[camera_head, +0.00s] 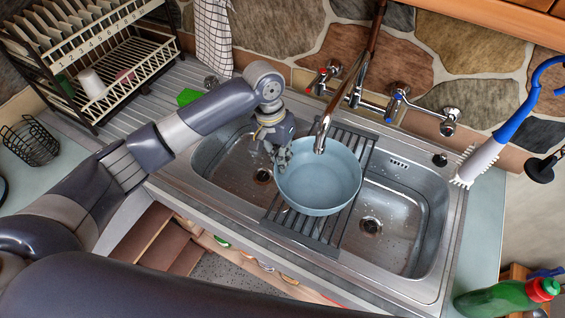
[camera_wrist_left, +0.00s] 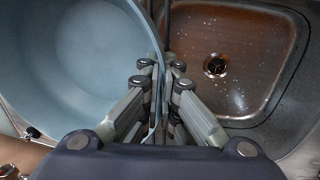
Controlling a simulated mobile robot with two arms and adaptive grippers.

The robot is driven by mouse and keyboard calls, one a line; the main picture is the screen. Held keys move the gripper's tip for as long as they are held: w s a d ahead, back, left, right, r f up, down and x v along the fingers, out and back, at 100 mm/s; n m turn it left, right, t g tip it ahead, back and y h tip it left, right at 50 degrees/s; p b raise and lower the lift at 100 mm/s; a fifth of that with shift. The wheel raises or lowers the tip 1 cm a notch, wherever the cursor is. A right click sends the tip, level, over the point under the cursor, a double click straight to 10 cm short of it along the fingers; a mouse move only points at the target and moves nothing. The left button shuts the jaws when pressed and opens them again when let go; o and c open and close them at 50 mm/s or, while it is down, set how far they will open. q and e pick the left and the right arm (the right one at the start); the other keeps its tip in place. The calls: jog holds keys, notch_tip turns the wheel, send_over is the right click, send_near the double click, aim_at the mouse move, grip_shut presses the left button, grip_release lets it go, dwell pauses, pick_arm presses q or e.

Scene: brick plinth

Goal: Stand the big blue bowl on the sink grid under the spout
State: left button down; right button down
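The big blue bowl (camera_head: 318,185) is upright over the sink grid (camera_head: 285,222), a dark slatted rack laid across the middle of the double sink. I cannot tell whether its base touches the slats. The spout (camera_head: 323,133) ends above the bowl's far part. My left gripper (camera_head: 282,157) is at the bowl's left rim. In the left wrist view its fingers (camera_wrist_left: 160,75) are close together on both sides of the wall of the bowl (camera_wrist_left: 80,70), shut on it. My right gripper is not in view.
Sink basins lie left (camera_head: 228,165) and right (camera_head: 385,225) of the grid, both empty. Taps with a red (camera_head: 322,80) and a blue (camera_head: 399,92) mark stand behind. A dish rack (camera_head: 100,60), a green sponge (camera_head: 188,96) and a green bottle (camera_head: 500,299) are farther off.

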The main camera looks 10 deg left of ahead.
pick_arm(q)
jog(key=shift+w+f+p, duration=0.15)
jog(key=shift+f+p, duration=0.2)
notch_tip(320, 180, down, 2)
jog(key=shift+d+f+p, duration=0.1)
jog(key=shift+p, duration=0.4)
jog(key=shift+f, duration=0.3)
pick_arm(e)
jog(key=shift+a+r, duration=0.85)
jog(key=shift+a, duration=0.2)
pick_arm(q)
jog(key=shift+f, duration=0.15)
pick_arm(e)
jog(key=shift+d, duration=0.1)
pick_arm(q)
jog(key=c, duration=1.9)
grip_release()
jog(key=shift+o, duration=0.5)
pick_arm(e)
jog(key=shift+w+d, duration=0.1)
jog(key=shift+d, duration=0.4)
